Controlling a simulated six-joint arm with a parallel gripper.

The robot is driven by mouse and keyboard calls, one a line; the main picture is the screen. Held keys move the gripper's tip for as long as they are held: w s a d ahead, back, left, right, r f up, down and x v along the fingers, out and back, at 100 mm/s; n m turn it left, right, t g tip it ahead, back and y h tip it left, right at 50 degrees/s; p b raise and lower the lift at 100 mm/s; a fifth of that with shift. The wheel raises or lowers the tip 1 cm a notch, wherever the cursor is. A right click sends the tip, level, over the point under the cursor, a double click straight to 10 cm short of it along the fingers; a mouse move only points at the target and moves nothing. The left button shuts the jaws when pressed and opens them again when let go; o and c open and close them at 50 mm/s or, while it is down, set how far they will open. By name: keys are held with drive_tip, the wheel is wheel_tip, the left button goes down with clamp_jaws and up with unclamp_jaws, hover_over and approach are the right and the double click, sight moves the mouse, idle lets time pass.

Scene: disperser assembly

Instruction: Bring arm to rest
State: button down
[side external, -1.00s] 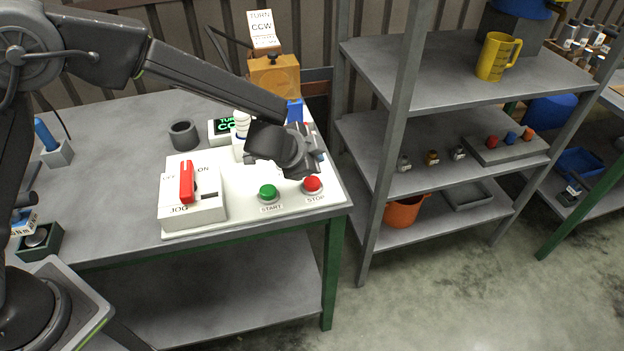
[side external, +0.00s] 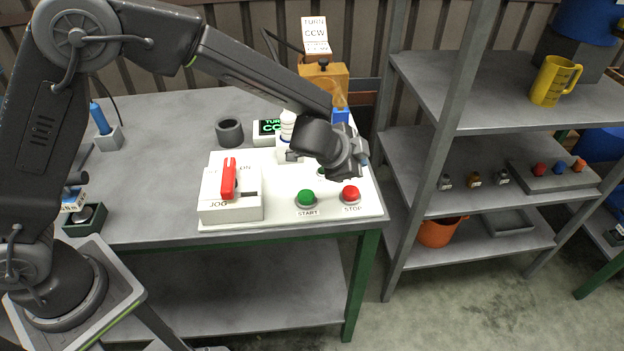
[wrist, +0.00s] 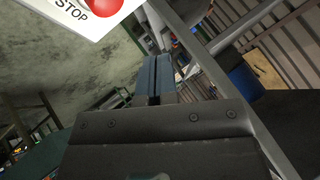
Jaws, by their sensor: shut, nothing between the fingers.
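My gripper (side external: 358,158) hangs over the right part of the white control panel (side external: 283,215), above and apart from the red STOP button (side external: 351,193) and the green START button (side external: 306,197). In the wrist view my gripper (wrist: 155,75) shows its two blue-grey fingers pressed together, with nothing between them. The STOP button also shows at the top left of the wrist view (wrist: 103,5). A switch box (side external: 230,206) with a red lever (side external: 229,178) stands on the panel's left; the lever is upright, between labels partly reading ON and JOG.
Behind my gripper are a white bottle (side external: 288,127), an orange block (side external: 323,82) with a TURN CCW sign (side external: 315,35), and a small green-lit display (side external: 268,128). A dark ring (side external: 230,132) sits behind the panel. A metal shelf (side external: 500,155) stands at the right.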

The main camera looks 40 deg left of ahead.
drive_tip(key=s+a+r+n+y, duration=0.3)
drive_tip(key=s+a+r+n, duration=0.3)
drive_tip(key=s+a+r, duration=0.55)
drive_tip(key=s+a+r+n+g, duration=0.1)
drive_tip(key=s+a+r+n, duration=0.1)
drive_tip(key=s, duration=0.8)
drive_tip(key=s+a+r+n+g+h, duration=0.1)
drive_tip(key=s+a+r+n+g, duration=0.1)
drive_tip(key=s, duration=0.7)
drive_tip(key=shift+s+a+n+h, duration=0.3)
drive_tip(key=shift+s+a+n, duration=0.1)
drive_tip(key=shift+a, duration=0.45)
